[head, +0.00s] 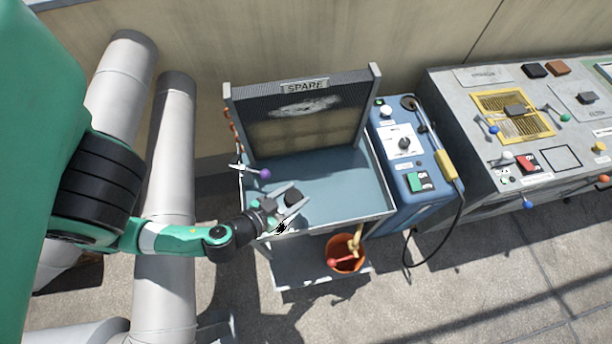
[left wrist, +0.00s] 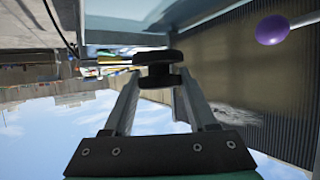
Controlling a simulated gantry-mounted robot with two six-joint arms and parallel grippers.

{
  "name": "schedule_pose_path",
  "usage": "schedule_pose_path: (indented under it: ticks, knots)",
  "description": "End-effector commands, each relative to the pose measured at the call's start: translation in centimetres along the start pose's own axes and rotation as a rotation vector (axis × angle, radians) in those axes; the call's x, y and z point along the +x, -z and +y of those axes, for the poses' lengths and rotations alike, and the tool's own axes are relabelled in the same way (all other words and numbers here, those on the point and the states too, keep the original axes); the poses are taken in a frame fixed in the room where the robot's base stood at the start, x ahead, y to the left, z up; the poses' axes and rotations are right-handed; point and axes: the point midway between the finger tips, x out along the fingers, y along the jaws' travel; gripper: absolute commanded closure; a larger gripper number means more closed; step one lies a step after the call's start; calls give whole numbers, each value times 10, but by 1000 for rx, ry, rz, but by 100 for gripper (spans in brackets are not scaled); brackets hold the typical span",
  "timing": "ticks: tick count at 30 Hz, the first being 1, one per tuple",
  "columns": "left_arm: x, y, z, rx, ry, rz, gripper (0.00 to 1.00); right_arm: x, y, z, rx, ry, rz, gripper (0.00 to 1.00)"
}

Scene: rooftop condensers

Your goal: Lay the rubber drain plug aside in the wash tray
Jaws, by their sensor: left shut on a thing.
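The black rubber drain plug (head: 292,197) is between the fingers of my left gripper (head: 297,202), over the front left part of the wash tray. The left wrist view shows the dark plug (left wrist: 158,70) pinched between the two fingertips, with its wide round heads showing. My left gripper is shut on it. The blue-grey wash tray (head: 340,185) has a flat, mostly bare floor. I cannot tell whether the plug touches that floor. My right gripper is in neither view.
A finned panel marked SPARE (head: 305,120) stands at the tray's back. A purple-knobbed lever (head: 264,174) is at the tray's left edge, close to my gripper. A blue unit (head: 415,165) stands to the right, and an orange bucket (head: 345,260) sits below. The tray's middle and right are clear.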

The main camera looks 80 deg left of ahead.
Motion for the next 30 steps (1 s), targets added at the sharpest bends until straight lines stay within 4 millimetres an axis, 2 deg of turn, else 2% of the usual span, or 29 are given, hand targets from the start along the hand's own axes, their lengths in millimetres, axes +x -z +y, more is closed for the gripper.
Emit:
schedule_pose_path:
  ticks: [5,10,14,19,21,24,27,30]
  knots:
    - [8,0,-1,-2,4,-7,97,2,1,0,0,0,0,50]
    - [27,2,-8,-9,11,2,97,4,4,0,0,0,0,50]
    - [51,5,-12,-9,9,2,97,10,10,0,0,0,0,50]
    - [102,7,-22,-11,8,4,97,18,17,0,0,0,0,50]
    - [123,-11,-23,-6,3,0,97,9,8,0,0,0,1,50]
    - [145,-21,-26,-3,1,1,97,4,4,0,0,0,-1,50]
    - [157,-27,-27,-1,-1,1,97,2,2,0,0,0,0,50]
    - [161,-28,-28,-1,-2,0,97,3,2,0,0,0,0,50]
